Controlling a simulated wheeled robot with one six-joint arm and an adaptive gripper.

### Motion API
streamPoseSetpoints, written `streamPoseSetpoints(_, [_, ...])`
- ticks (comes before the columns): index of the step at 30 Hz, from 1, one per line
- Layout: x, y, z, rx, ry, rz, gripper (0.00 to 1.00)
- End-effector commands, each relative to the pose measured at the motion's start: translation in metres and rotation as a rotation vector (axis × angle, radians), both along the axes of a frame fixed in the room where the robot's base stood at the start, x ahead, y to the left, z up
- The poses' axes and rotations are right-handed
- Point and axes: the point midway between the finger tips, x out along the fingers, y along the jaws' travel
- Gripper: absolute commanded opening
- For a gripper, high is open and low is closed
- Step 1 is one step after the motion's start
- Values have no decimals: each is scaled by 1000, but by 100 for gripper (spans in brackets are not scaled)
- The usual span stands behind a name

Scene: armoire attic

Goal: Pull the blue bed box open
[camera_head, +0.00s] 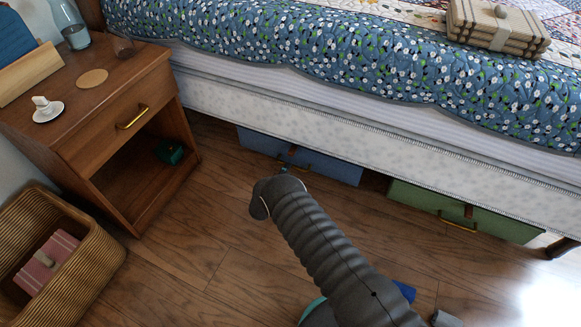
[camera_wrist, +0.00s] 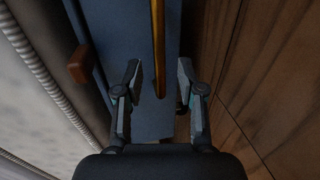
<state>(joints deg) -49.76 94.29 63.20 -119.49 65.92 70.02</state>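The blue bed box (camera_head: 332,168) sits on the floor under the bed, its front showing below the mattress base in the head view. In the wrist view its blue front (camera_wrist: 112,25) fills the middle, with a brass handle (camera_wrist: 158,45) running along it and a brown tab (camera_wrist: 80,65) to the left. My gripper (camera_wrist: 159,75) is open, its two fingers apart on either side of the handle, with gaps visible on both sides. In the head view my arm hides most of the gripper and part of the handle.
A green bed box (camera_head: 465,215) stands to the right under the bed (camera_head: 400,135). A wooden nightstand (camera_head: 120,125) and a wicker basket (camera_head: 100,250) are at the left.

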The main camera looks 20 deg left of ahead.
Motion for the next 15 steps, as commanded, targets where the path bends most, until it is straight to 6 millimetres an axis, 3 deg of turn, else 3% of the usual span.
streamPoseSetpoints(6, [31, -2, -7, 1, -2, 0, 39])
streamPoseSetpoints(15, [44, -4, -9, -1, -1, 0, 39])
